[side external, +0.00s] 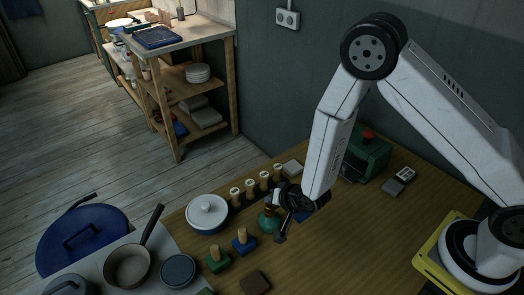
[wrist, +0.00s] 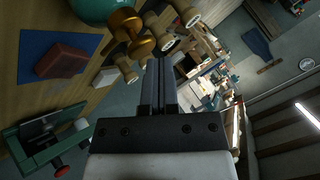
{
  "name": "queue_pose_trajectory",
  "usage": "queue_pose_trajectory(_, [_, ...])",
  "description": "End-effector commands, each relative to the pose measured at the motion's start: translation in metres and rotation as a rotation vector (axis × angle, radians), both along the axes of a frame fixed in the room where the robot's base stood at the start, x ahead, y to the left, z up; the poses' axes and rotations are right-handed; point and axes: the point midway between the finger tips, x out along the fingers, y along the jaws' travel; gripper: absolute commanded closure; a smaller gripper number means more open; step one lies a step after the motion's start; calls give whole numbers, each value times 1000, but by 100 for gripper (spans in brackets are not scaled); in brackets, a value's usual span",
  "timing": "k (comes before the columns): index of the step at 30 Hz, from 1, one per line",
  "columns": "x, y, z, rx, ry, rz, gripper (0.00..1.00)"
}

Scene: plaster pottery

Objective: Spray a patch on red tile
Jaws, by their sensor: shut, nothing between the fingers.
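A reddish-brown tile (wrist: 60,62) lies on a blue square mat (wrist: 40,42) in the wrist view. In the side view only a blue corner of the mat (side external: 304,216) shows behind my gripper, and the tile is hidden. A round teal-green bottle (side external: 267,220) stands on the table beside my gripper; it also shows at the top of the wrist view (wrist: 98,8). A brass-coloured top (wrist: 138,38) shows next to it. My gripper (side external: 281,237) is shut and empty, tilted, close to the bottle; whether they touch cannot be told. Its closed fingers show in the wrist view (wrist: 159,68).
Several wooden pegs with pale tops (side external: 264,178) stand behind the bottle. A lidded white pot (side external: 207,213), green block (side external: 217,259), blue block (side external: 244,240) and brown slab (side external: 254,283) are nearby. A green machine (side external: 369,157) with a red knob stands at the back. The table's right front is clear.

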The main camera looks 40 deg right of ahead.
Motion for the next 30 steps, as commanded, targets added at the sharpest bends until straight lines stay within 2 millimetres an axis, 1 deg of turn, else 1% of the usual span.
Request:
queue_pose_trajectory(7, [0, 0, 8, 1, -1, -1, 100])
queue_pose_trajectory(24, [1, 0, 48, 1, -2, 1, 100])
queue_pose_trajectory(30, [0, 0, 58, 1, 0, -1, 100])
